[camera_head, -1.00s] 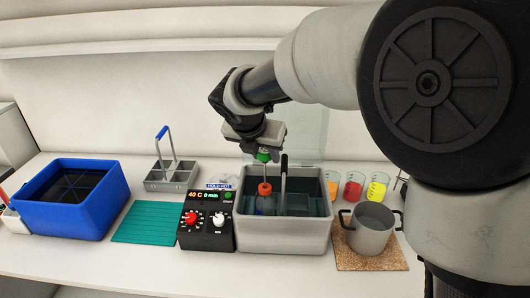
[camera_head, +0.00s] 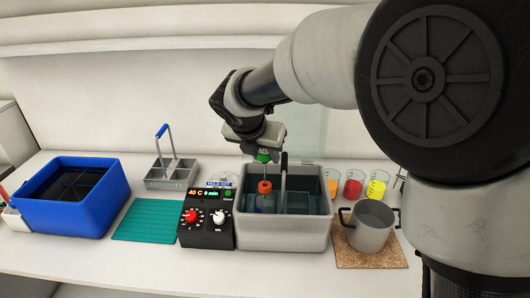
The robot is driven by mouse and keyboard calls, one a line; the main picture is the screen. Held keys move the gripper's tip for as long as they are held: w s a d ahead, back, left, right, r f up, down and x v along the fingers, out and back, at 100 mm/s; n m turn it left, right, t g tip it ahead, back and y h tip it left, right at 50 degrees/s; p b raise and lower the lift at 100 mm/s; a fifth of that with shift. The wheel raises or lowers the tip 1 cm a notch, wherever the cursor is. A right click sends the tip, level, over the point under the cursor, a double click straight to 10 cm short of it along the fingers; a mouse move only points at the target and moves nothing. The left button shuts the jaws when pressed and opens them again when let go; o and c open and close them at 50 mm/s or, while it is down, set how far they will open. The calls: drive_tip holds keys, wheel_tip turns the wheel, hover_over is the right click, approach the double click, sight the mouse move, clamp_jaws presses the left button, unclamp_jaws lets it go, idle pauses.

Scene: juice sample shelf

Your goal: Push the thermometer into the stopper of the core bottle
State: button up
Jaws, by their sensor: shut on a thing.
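My gripper (camera_head: 263,156) is shut on the green head of the thermometer (camera_head: 265,168), above the grey water bath. The thermometer points down, its thin stem above the orange stopper. The core bottle (camera_head: 265,203) stands in the water bath (camera_head: 284,236), its orange stopper (camera_head: 265,187) uppermost and its lower part in the water. The stem's lower end meets the stopper's top in this view; I cannot tell how deep it sits in it.
A black upright handle (camera_head: 284,180) stands close right of the bottle. The control box (camera_head: 206,227) reads 40 C. A grey pot (camera_head: 370,232), several juice beakers (camera_head: 354,184), a blue tub (camera_head: 65,213), a teal mat (camera_head: 146,221) and a grey carrier (camera_head: 171,180) stand around.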

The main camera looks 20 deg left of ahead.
sight(265, 176)
drive_tip(key=shift+f+b, duration=1.9)
drive_tip(key=shift+f, duration=1.85)
idle(0.5)
drive_tip(key=o, duration=1.3)
